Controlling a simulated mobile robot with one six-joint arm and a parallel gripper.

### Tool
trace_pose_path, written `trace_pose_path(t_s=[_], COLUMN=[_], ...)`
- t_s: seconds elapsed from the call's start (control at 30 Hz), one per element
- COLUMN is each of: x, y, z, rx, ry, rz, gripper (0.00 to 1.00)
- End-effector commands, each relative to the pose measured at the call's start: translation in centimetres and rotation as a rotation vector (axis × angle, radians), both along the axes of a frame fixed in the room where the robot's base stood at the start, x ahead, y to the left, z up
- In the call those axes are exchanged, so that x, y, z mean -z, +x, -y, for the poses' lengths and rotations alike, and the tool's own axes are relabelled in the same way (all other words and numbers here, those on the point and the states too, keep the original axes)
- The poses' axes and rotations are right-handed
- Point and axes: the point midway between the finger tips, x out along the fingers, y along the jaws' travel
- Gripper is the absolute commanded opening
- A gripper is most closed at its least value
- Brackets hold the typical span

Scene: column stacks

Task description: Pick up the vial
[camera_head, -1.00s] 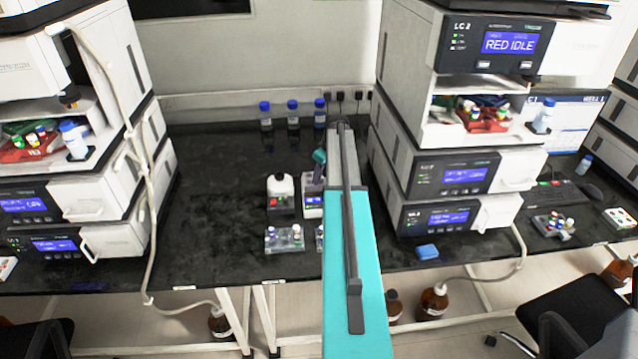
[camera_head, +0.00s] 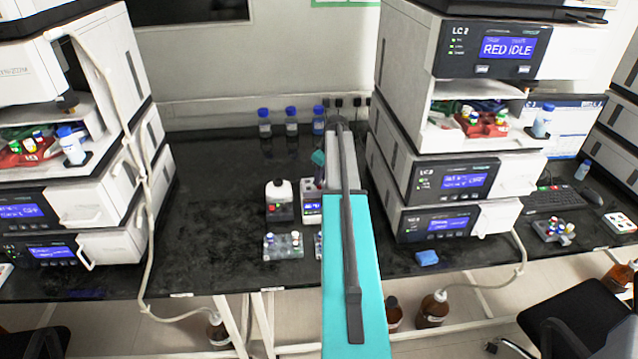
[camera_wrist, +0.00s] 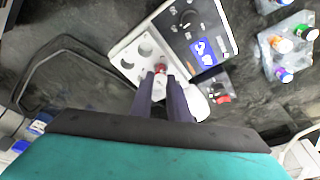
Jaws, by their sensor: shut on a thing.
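In the wrist view, the two dark fingers of my gripper (camera_wrist: 162,84) are closed around a small vial with a red cap (camera_wrist: 160,68). Only the cap shows clearly; the vial's body is hidden between the fingers. The vial is over or in a white block with round holes (camera_wrist: 128,62), beside a blue display. I cannot tell if its bottom is clear of the hole. The white device with a blue display (camera_head: 311,209) shows just left of my arm.
A clear rack with several capped vials (camera_wrist: 288,45) stands beside the device; it also shows in the head view (camera_head: 283,246). A white-topped dark unit (camera_head: 279,202) stands left of the device. Blue-capped bottles (camera_head: 291,122) stand behind. Instrument stacks (camera_head: 440,150) flank the bench; its left part is clear.

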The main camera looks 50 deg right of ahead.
Motion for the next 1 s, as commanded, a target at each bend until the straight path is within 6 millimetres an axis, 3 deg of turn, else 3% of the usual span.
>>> trace_pose_path(t_s=[0.2, 1.0], x=[-1.8, -2.6], y=[0.0, -9.6], z=[0.0, -4.7], rx=[0.000, 0.001], ry=[-0.001, 0.000], rz=[0.001, 0.000], gripper=[0.00, 0.00])
